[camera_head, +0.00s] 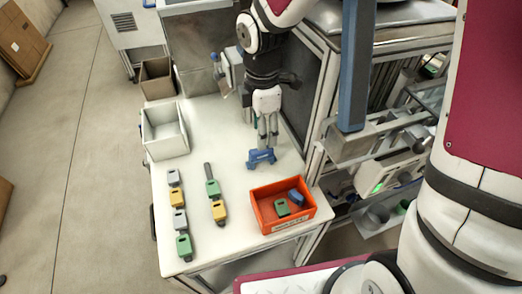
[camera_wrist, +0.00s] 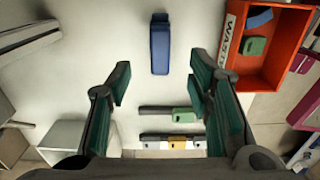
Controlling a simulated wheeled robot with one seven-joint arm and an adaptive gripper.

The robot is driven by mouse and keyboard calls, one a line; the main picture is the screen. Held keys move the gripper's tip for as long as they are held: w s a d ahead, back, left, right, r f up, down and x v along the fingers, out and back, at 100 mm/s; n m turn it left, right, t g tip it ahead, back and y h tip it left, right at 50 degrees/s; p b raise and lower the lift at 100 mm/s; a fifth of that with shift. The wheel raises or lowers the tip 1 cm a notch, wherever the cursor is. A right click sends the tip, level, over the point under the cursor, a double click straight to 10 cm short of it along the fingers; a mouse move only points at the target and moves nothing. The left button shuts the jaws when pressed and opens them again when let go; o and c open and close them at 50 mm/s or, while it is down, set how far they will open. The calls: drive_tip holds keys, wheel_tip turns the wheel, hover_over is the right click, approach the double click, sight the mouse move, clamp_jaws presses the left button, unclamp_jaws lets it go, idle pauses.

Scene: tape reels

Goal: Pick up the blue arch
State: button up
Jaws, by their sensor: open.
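The blue arch (camera_head: 261,157) stands on the white table, left of and behind the orange bin. In the wrist view the blue arch (camera_wrist: 160,43) lies ahead of the fingertips, roughly centred between them, with its long side pointing away. My gripper (camera_head: 267,140) points down over the blue arch in the head view. In the wrist view my gripper (camera_wrist: 159,88) has its two green-padded fingers wide apart with nothing between them. From these views I cannot tell the exact height of the fingertips above the arch.
An orange bin (camera_head: 264,213) marked WASTE holds a green piece (camera_head: 282,207) and a blue piece (camera_head: 296,197). Rows of grey, yellow and green pieces (camera_head: 178,198) lie at the left front. A white open box (camera_head: 165,149) stands at the left edge. A metal frame borders the table's right.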

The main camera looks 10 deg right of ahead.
sight(261, 157)
drive_tip(key=shift+a+f+p, duration=0.15)
drive_tip(key=shift+f+p, duration=0.15)
drive_tip(key=shift+f, duration=3.65)
drive_tip(key=shift+c, duration=0.6)
clamp_jaws()
